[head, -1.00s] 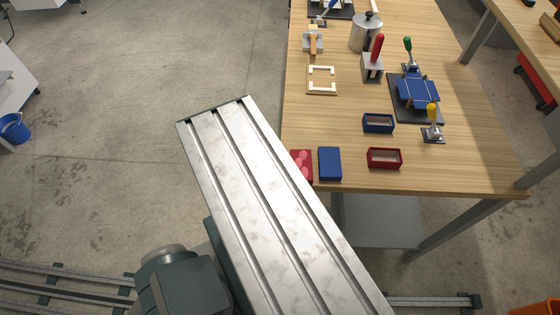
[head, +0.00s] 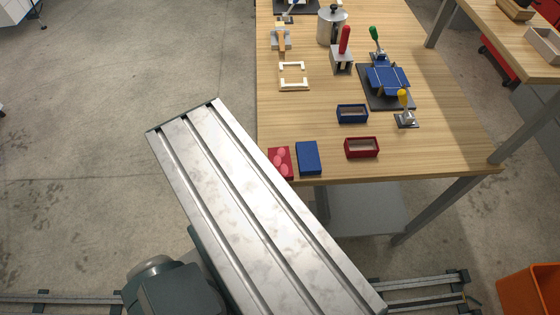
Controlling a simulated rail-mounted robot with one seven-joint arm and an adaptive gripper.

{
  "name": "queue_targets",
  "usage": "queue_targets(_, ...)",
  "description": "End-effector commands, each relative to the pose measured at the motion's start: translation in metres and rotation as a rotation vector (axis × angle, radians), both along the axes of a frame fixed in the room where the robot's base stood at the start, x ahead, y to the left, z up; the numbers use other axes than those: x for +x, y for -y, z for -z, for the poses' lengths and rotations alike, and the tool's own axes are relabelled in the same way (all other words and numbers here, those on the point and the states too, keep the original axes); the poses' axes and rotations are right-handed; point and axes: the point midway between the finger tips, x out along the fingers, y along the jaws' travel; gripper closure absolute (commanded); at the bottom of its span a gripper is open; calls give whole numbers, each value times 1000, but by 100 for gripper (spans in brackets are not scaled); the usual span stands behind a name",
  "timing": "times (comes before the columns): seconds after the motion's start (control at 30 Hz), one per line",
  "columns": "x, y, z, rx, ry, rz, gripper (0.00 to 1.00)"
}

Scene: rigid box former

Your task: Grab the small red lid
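A small flat red piece (head: 281,163), which looks like the red lid, lies at the near left corner of the wooden table. It has pink rounded shapes on top. A blue lid (head: 308,158) lies just to its right. An open red box (head: 362,147) stands farther right near the front edge. An open blue box (head: 352,114) stands behind the red box. My gripper is not in view.
The wooden table (head: 440,150) also bears a blue fixture (head: 388,79) on a dark plate, a yellow-handled clamp (head: 405,112), a red-handled tool (head: 343,50), a cream frame (head: 293,75) and a metal pot (head: 331,25). An orange bin (head: 530,293) stands at lower right.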

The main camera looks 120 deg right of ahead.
Motion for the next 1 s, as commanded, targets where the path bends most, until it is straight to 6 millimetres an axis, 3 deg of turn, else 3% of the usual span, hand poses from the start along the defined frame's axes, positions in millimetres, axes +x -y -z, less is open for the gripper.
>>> queue_targets(0.17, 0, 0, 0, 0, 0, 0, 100)
queue_targets(0.6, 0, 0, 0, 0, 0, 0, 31)
queue_targets(1.0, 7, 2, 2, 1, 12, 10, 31)
